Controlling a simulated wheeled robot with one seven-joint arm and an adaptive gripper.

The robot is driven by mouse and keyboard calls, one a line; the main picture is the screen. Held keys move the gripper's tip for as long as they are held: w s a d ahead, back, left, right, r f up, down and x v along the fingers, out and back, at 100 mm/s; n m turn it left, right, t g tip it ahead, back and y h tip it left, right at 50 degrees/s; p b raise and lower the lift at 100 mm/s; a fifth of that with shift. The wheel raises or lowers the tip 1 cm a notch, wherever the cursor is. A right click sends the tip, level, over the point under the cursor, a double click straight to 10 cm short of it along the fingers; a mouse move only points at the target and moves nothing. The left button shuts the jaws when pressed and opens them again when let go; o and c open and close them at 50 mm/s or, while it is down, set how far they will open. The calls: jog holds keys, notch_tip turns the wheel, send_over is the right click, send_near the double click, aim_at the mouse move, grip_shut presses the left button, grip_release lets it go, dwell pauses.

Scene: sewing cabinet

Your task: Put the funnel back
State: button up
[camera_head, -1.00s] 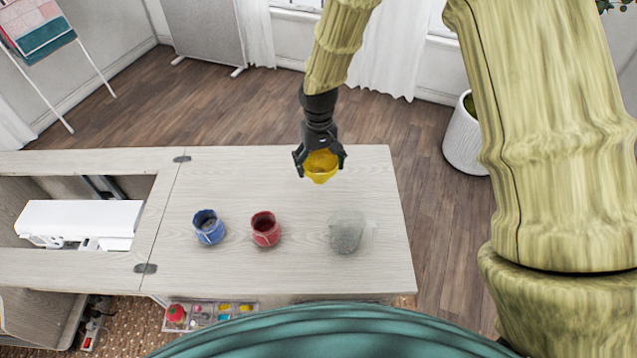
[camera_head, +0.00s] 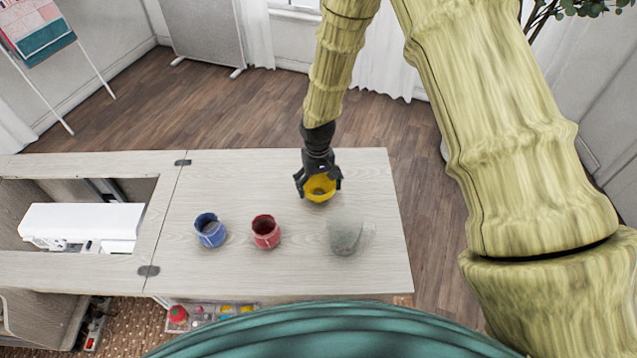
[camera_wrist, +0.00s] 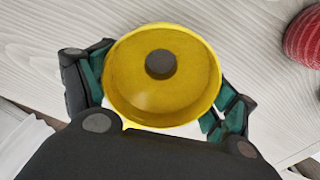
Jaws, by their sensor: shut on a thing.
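The yellow funnel (camera_head: 319,189) is in my gripper (camera_head: 318,183), over the back right part of the cabinet top. In the wrist view the funnel (camera_wrist: 160,95) shows its round rim and bowl with a dark round spot in the middle. The fingers (camera_wrist: 162,98) press on its two sides. Its lower end is hidden, so I cannot tell whether it touches the top. A blue pot (camera_head: 210,232), a red pot (camera_head: 266,233) and a clear, greyish container (camera_head: 345,235) stand in a row in front of it.
The wooden cabinet top (camera_head: 240,175) is bare behind the pots and at its right edge. A white sewing machine (camera_head: 80,224) lies in the opening at left. A tray of small items (camera_head: 210,313) sits below the front edge. Part of a red object (camera_wrist: 303,38) shows in the wrist view.

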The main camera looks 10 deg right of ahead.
jog(key=shift+f, duration=0.1)
jog(key=o, duration=0.7)
jog(key=shift+o, duration=0.2)
notch_tip(320, 180, up, 12)
jog(key=b, duration=0.3)
dwell(0.3)
jog(key=shift+r, duration=0.2)
